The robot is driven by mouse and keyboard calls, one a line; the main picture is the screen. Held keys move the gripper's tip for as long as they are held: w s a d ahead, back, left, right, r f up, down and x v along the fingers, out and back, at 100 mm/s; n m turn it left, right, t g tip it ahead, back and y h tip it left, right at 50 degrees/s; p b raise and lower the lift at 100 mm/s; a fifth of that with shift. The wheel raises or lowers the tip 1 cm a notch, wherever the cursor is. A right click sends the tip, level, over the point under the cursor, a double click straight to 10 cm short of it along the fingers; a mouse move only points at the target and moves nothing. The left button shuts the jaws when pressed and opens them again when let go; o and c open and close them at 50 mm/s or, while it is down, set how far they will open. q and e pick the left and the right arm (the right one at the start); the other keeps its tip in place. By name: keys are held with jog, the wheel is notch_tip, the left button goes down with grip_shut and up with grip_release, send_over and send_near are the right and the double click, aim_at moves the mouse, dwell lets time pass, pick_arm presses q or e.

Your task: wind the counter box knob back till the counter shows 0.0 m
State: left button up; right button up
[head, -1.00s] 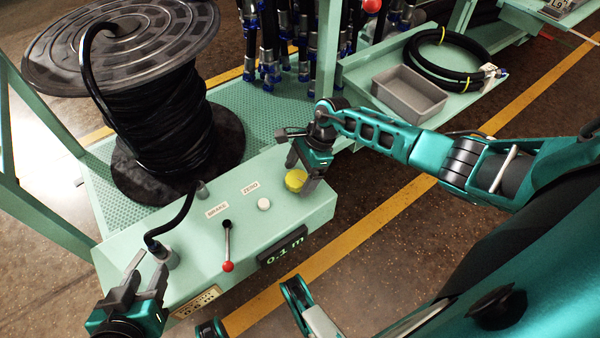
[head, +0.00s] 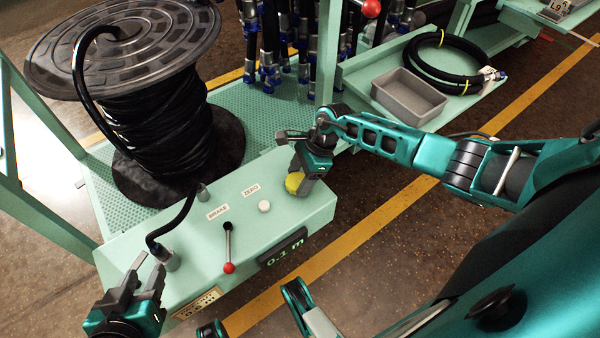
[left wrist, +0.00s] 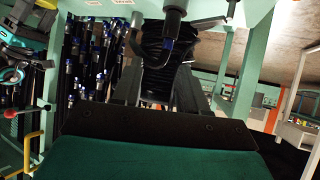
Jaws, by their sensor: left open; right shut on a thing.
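The counter box (head: 205,273) is a pale green block with a dark display (head: 283,247) on its front that reads 0.1 m. The yellow knob (head: 295,183) sits on its top at the right end. My right gripper (head: 304,176) is shut on the knob from above and partly hides it. My left gripper (head: 148,278) is open and empty by the box's left end, near the hose fitting (head: 168,259). In the left wrist view, its two fingers (left wrist: 160,85) stand apart with the black hose and fitting beyond them.
A brake lever (head: 228,247) with a red ball and a white zero button (head: 264,206) stand on the box top. A hose reel (head: 160,120) stands behind. A grey bin (head: 408,92) and a coiled hose (head: 440,65) lie on a shelf at the back right.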

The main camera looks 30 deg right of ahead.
pick_arm(q)
jog(key=shift+a, duration=0.1)
pick_arm(e)
jog(key=shift+d+m, duration=0.1)
jog(key=shift+m, duration=0.2)
pick_arm(q)
jog(key=shift+s+r+p, duration=0.1)
jog(key=shift+r+p, duration=0.1)
jog(key=shift+p, duration=0.2)
pick_arm(e)
jog(key=shift+s+r+m, duration=0.1)
jog(key=shift+m, duration=0.2)
jog(key=shift+t, duration=0.3)
jog(key=shift+m+p, duration=0.65)
jog(key=shift+m, duration=0.15)
jog(key=shift+t, duration=0.3)
jog(key=o, duration=1.1)
jog(key=shift+c, duration=0.2)
pick_arm(q)
jog(key=shift+s+a, duration=0.2)
jog(key=shift+a, duration=0.1)
jog(key=shift+r+y, duration=0.1)
jog(key=shift+y, duration=0.2)
